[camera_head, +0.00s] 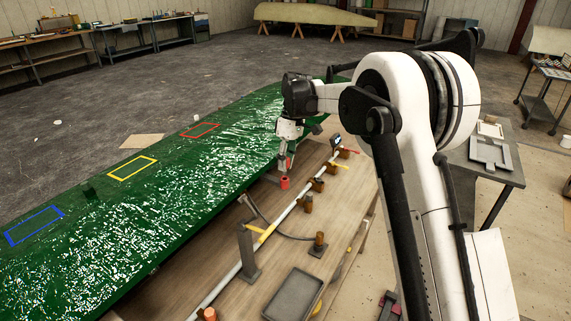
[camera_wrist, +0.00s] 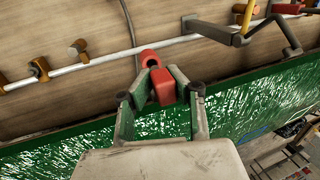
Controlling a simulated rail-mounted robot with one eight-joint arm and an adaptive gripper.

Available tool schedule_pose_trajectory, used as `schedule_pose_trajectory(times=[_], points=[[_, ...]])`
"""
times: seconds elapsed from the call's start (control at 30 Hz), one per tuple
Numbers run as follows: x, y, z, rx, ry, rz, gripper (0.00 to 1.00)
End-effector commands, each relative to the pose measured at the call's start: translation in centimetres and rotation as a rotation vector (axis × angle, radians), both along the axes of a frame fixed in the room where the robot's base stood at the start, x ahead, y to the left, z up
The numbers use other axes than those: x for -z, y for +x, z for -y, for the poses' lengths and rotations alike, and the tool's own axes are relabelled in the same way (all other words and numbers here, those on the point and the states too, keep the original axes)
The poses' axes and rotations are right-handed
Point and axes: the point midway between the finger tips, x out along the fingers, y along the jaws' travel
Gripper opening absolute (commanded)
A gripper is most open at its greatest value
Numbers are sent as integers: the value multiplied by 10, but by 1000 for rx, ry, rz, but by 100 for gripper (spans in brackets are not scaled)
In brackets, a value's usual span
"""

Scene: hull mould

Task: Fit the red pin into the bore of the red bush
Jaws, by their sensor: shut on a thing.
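In the wrist view, my gripper (camera_wrist: 161,82) is shut on a red block-like piece, which I take for the red pin (camera_wrist: 163,91). The red bush (camera_wrist: 149,59) is a short cylinder just beyond the fingertips, on the wooden bench. In the head view, my gripper (camera_head: 284,168) points down directly over the red bush (camera_head: 284,183), near the bench's edge beside the green hull mould. The pin is not clear there. The bore is mostly hidden, and I cannot tell whether the pin touches the bush or enters it.
The green mould (camera_head: 130,200) runs along the left, with blue, yellow and red outlined squares. A white rail (camera_head: 290,212) with several brown fittings crosses the bench (camera_head: 205,265). A grey tray (camera_head: 294,296) lies at the front. A grey post (camera_head: 247,252) stands by the rail.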

Motion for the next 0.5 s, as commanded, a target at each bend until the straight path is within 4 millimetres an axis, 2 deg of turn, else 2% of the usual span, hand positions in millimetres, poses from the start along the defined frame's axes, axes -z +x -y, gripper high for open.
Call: schedule_pose_trajectory(times=[0.5], points=[[6,0,0,0,0,0,0]])
